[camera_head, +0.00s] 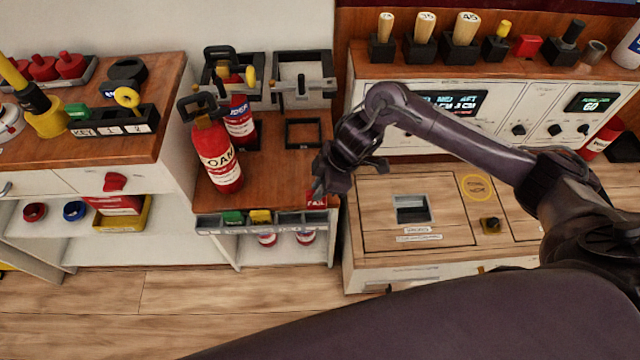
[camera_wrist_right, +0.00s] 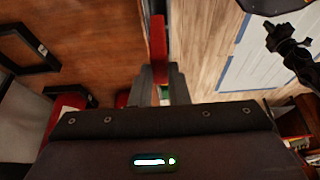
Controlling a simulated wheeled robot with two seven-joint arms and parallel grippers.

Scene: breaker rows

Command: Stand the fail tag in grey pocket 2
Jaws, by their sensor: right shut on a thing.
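The fail tag (camera_head: 316,199) is a small red plate with white lettering, at the right end of the grey pocket row (camera_head: 290,229). My right gripper (camera_head: 319,188) is shut on it from above. In the right wrist view the tag (camera_wrist_right: 158,38) shows edge-on as a red strip between the fingers (camera_wrist_right: 161,84). I cannot tell whether its lower edge is inside a pocket or just above. The pocket row runs along the front edge of a wooden shelf. A green tag (camera_head: 233,217) and a yellow tag (camera_head: 260,216) stand in pockets left of it. Pocket numbers are unreadable.
Two red extinguishers (camera_head: 218,158) stand on the shelf left of my gripper. An empty black square frame (camera_head: 303,134) lies behind it. A wooden-topped cabinet (camera_head: 380,225) with a recessed switch is to the right. A key rack (camera_head: 115,122) stands on the left bench.

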